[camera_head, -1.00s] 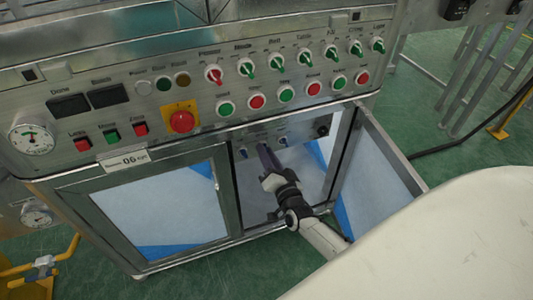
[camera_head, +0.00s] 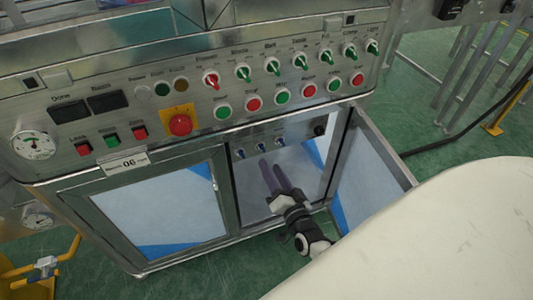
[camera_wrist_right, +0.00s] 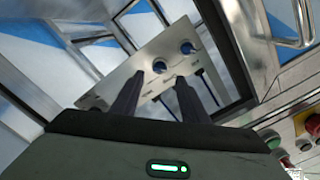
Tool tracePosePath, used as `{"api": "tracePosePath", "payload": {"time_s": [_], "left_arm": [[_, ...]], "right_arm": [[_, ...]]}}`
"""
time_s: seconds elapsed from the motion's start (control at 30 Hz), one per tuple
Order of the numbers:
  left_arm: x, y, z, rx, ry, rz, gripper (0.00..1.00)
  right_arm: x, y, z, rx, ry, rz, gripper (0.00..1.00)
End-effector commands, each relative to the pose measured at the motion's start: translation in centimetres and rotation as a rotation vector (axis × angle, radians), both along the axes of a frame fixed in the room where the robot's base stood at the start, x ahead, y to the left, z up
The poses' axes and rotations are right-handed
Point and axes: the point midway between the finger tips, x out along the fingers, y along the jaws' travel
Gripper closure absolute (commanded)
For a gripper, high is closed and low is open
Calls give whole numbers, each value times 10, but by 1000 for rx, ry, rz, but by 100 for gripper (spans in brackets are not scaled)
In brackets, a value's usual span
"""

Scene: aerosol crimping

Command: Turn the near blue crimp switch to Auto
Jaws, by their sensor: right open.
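Several small blue switches sit in a row on a metal panel inside the open cabinet bay, shown in the head view as a left one (camera_head: 240,153), a middle one (camera_head: 261,147) and a right one (camera_head: 281,141). In the right wrist view two blue knobs show, one (camera_wrist_right: 159,66) just beyond the fingertips and one (camera_wrist_right: 187,48) farther off. Their labels and settings are too small to read. My right gripper (camera_head: 271,164) is open and empty, its dark fingers pointing at the panel, apart from the switches in the head view. My left gripper is not in view.
The upper control panel carries green and red buttons, selector knobs and a red emergency knob (camera_head: 180,125) on yellow. The open cabinet door (camera_head: 372,172) stands right of my right arm. A closed glazed door (camera_head: 160,205) is at left. A pale surface fills the lower right.

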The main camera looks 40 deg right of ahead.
Motion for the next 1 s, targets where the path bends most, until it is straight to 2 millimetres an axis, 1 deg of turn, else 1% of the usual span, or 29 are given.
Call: {"api": "tracePosePath", "payload": {"time_s": [0.03,0.1,0.23,0.5,0.87,0.97,1.0], "left_arm": [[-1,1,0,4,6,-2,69],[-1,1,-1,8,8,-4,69],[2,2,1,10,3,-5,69],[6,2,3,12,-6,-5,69],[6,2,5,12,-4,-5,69],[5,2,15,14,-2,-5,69],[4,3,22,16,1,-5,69]], "right_arm": [[-9,2,2,1,1,0,59],[-18,5,1,0,2,1,59],[-29,7,1,0,-1,1,59],[-31,8,0,1,-2,0,59],[-31,9,1,-3,4,5,59],[-37,24,8,-37,57,57,59],[-42,36,13,-68,99,96,59]]}}
